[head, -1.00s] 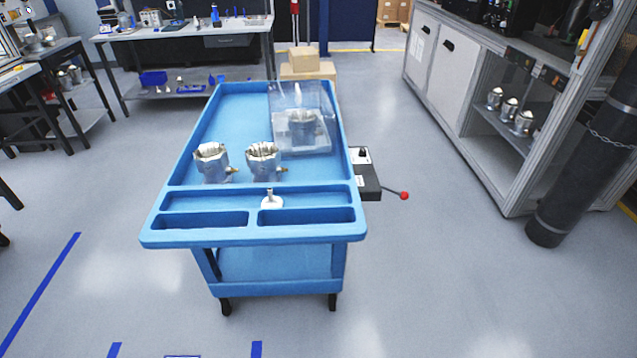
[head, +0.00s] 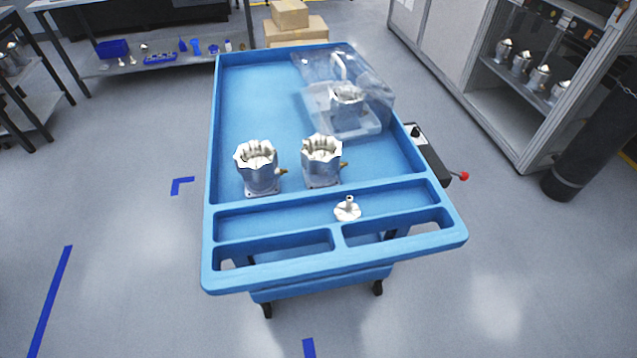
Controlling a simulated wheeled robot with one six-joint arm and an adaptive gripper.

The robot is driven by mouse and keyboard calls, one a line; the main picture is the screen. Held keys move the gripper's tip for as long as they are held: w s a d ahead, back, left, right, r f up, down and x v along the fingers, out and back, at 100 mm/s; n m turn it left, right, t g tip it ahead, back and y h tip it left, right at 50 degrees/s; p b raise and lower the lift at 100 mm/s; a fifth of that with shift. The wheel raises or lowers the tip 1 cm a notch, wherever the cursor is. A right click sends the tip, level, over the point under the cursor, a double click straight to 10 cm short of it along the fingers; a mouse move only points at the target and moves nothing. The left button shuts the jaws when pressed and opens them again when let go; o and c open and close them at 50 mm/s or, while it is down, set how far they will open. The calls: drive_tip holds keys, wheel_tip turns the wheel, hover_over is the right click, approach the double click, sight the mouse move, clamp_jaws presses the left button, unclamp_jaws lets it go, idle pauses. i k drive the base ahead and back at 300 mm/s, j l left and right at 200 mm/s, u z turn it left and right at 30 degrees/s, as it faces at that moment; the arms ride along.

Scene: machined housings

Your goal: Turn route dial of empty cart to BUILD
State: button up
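A blue cart (head: 262,95) stands in front of me in the head view. It carries two silver machined housings, one at the left (head: 257,168) and one at the right (head: 322,160). A third housing (head: 347,103) sits under a clear cover (head: 368,85) at the far right. A small white flanged part (head: 347,208) lies in the front tray strip. A dark control box (head: 433,165) is fixed to the cart's right side, with a small black knob (head: 416,132) on its light face and a red-balled lever (head: 463,176). The dial's lettering is too small to read. My gripper is not in view.
A grey cabinet (head: 440,45) with several housings on its shelf stands at the right, beside a dark cylinder (head: 592,150). Cardboard boxes (head: 297,30) and a workbench (head: 150,62) are behind. Floor left and front right is clear, with blue tape marks (head: 50,300).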

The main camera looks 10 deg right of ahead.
sight(415, 131)
drive_tip(key=j, duration=0.15)
drive_tip(key=i+l, duration=0.2)
drive_tip(key=l, duration=0.2)
drive_tip(key=i+l, duration=0.45)
drive_tip(key=l, duration=0.3)
drive_tip(key=i+l, duration=0.2)
drive_tip(key=l, duration=0.15)
drive_tip(key=i+l, duration=0.25)
drive_tip(key=l, duration=0.15)
